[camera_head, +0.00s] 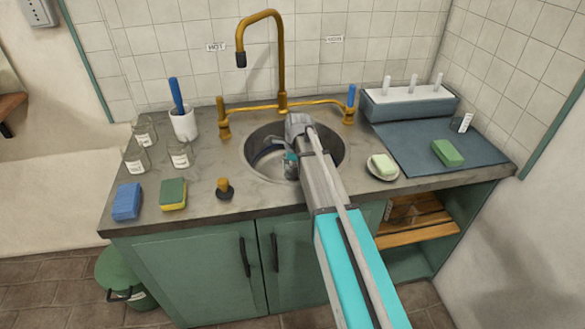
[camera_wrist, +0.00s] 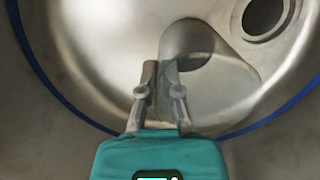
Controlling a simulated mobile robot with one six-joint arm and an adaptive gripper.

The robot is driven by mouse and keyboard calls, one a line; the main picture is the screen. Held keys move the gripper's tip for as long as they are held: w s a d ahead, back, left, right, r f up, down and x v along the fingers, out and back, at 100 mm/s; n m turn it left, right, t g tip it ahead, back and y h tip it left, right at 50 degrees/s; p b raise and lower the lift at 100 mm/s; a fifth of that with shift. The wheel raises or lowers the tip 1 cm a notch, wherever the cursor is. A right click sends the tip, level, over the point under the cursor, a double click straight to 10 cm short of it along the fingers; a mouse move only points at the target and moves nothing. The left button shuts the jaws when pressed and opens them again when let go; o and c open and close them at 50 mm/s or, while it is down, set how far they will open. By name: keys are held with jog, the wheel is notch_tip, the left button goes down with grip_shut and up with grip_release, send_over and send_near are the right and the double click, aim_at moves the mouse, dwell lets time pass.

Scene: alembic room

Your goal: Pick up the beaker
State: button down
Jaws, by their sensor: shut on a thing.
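A clear glass beaker (camera_wrist: 222,72) shows in the wrist view inside the sink bowl, just beyond and right of my fingertips. It appears tilted, and its outline is faint against the metal. My gripper (camera_wrist: 162,68) reaches down into the sink with its two fingers close together, shut on the beaker's near edge. In the head view my gripper (camera_head: 273,156) is over the sink (camera_head: 333,150), and my arm covers part of the bowl. The beaker cannot be made out there.
Several labelled glass vessels (camera_head: 180,157) stand on the left counter near a white cup (camera_head: 184,124). A blue sponge (camera_head: 127,201) and a green-yellow sponge (camera_head: 173,194) lie in front. The brass tap (camera_head: 282,60) rises behind the sink. A soap dish (camera_head: 383,174) sits right. The drain (camera_wrist: 265,15) is beyond the beaker.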

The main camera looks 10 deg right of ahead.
jog(key=shift+r+p, duration=0.4)
jog(key=shift+r+p, duration=4.3)
jog(key=shift+r+p, duration=0.25)
jog(key=shift+p, duration=0.05)
jog(key=shift+r+h, duration=0.1)
jog(key=shift+h, duration=0.5)
jog(key=shift+r+t+h, duration=0.1)
jog(key=shift+t+h, duration=0.2)
jog(key=shift+h, duration=1.5)
jog(key=shift+b, duration=0.3)
jog(key=shift+r, duration=0.15)
